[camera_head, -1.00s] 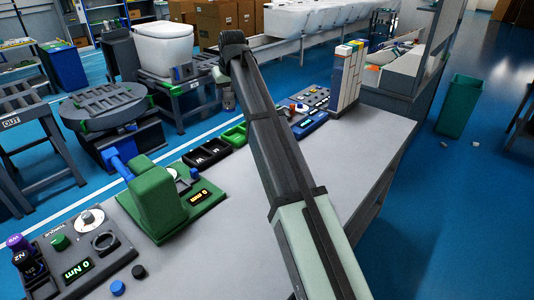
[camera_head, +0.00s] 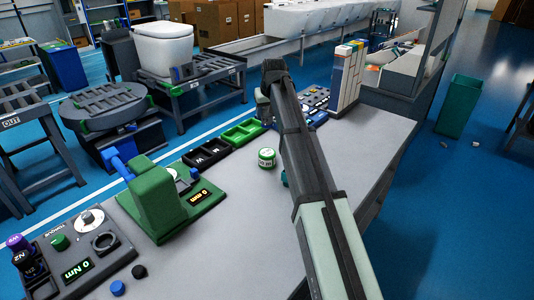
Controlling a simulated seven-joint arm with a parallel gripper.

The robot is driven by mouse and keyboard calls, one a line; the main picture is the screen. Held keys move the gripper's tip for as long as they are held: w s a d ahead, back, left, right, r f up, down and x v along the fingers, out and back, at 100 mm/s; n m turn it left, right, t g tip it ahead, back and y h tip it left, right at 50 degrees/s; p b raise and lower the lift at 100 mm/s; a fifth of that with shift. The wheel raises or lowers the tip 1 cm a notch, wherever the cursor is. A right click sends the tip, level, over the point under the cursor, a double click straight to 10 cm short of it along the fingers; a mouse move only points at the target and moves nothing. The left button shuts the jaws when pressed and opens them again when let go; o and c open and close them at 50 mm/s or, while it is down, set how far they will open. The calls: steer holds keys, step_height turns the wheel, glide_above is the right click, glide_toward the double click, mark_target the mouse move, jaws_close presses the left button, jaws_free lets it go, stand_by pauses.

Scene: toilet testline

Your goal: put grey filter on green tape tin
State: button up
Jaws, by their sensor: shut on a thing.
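The green tape tin (camera_head: 266,158), a small round tin with a white top and green bands, stands upright on the grey bench, just left of my arm. My gripper (camera_head: 263,112) shows only in part, below the far end of my arm, above the bench's back edge. It is beyond the tin and higher up, not touching it. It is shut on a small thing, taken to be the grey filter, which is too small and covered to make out. My arm hides part of the bench to the right of the tin.
Black trays (camera_head: 208,152) and a green tray (camera_head: 243,132) line the back edge. A green press (camera_head: 160,200) stands at left, a torque panel (camera_head: 75,250) at front left. An upright rack (camera_head: 347,78) is at back right. A teal thing beside my arm is mostly hidden.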

glide_above(266, 151)
steer(key=shift+s+f, duration=0.15)
steer(key=shift+f, duration=5.85)
steer(key=shift+f, duration=0.1)
steer(key=o, duration=1.1)
steer(key=shift+c, duration=0.2)
steer(key=v, duration=1.2)
steer(key=shift+o, duration=0.2)
